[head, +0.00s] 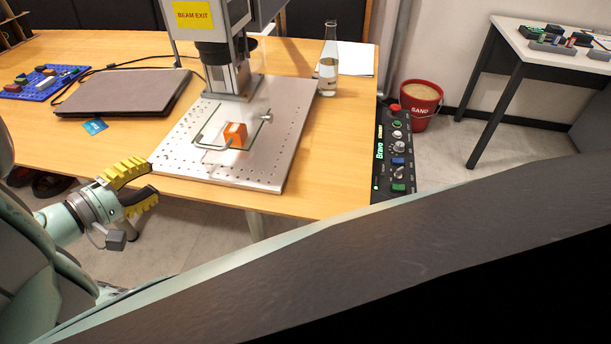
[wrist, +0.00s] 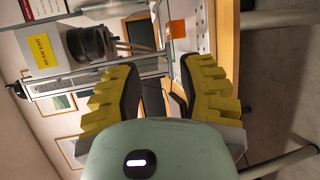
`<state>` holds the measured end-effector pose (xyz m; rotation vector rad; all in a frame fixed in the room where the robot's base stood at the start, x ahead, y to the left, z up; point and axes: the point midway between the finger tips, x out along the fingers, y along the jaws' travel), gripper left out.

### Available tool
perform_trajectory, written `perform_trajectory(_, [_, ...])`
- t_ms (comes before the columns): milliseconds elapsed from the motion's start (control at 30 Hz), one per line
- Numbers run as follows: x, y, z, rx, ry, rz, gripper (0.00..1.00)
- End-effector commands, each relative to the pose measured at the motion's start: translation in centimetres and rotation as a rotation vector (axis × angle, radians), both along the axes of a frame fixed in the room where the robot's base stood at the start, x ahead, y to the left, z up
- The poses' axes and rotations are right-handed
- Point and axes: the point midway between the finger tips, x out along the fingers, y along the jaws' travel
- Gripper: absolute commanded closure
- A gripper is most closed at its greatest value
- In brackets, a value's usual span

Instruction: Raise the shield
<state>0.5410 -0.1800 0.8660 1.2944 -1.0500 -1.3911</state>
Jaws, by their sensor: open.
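The shield (head: 257,132) appears in the head view as a clear guard with thin greenish edges, low over the metal plate (head: 175,158) of the laser marker. A small pale knob or fitting (head: 267,116) shows at its right side. An orange block (head: 234,134) sits on the plate within the shield's outline; it also shows in the wrist view (wrist: 177,28). My gripper (head: 152,178), with yellow ridged fingers, is open and empty off the table's front edge, left of the plate and apart from the shield. The open fingers (wrist: 160,72) face the machine in the wrist view.
The marker head (head: 212,50) stands over the plate's back. A closed laptop (head: 120,93) and a blue board (head: 40,84) lie left. A bottle (head: 328,65) stands behind right, and a control panel (head: 393,150) lines the right edge. Air before the table is free.

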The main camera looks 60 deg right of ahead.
Motion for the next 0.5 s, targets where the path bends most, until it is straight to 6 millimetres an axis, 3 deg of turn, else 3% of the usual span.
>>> perform_trajectory(500, [-0.4, -9.9, -1.9, 0.001, 0.005, -0.012, 0.61])
